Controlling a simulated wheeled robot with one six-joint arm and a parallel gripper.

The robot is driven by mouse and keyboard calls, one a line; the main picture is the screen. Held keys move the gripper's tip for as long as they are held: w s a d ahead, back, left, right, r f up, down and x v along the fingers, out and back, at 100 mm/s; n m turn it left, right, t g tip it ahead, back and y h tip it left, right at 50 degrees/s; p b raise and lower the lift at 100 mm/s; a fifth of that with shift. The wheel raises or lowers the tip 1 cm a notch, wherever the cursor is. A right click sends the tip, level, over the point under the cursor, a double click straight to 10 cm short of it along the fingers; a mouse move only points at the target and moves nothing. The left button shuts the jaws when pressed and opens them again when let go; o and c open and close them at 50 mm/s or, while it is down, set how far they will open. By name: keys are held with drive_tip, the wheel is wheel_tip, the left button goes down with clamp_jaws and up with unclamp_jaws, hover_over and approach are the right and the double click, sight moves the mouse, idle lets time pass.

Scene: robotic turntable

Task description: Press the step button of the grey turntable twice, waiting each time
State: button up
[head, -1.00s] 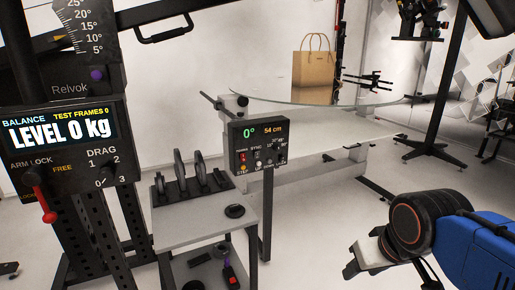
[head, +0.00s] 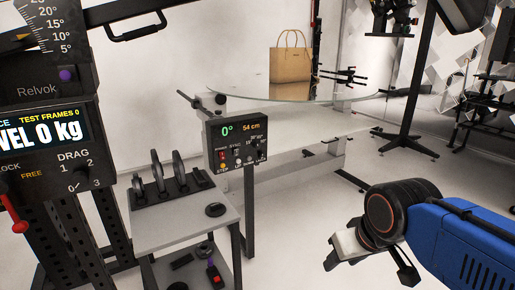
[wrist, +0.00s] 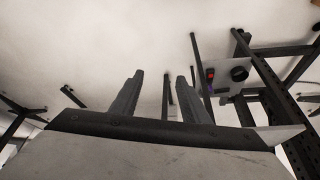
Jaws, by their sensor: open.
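The step button (head: 223,166), above a yellow STEP label, is at the panel's lower left, too small to see in detail. My gripper (head: 370,272) is at the lower right of the head view, well apart from the panel, open and empty. In the wrist view its fingers (wrist: 159,78) are spread over bare floor; the panel face is not recognisable there.
A grey cart (head: 180,222) with upright discs stands left of the panel post, close to it. A black balance column with a display (head: 45,132) fills the left side. A black stand (head: 410,115) is behind on the right. Floor between cart and gripper is clear.

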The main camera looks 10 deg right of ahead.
drive_tip(key=shift+c, duration=0.7)
clamp_jaws()
idle(1.1)
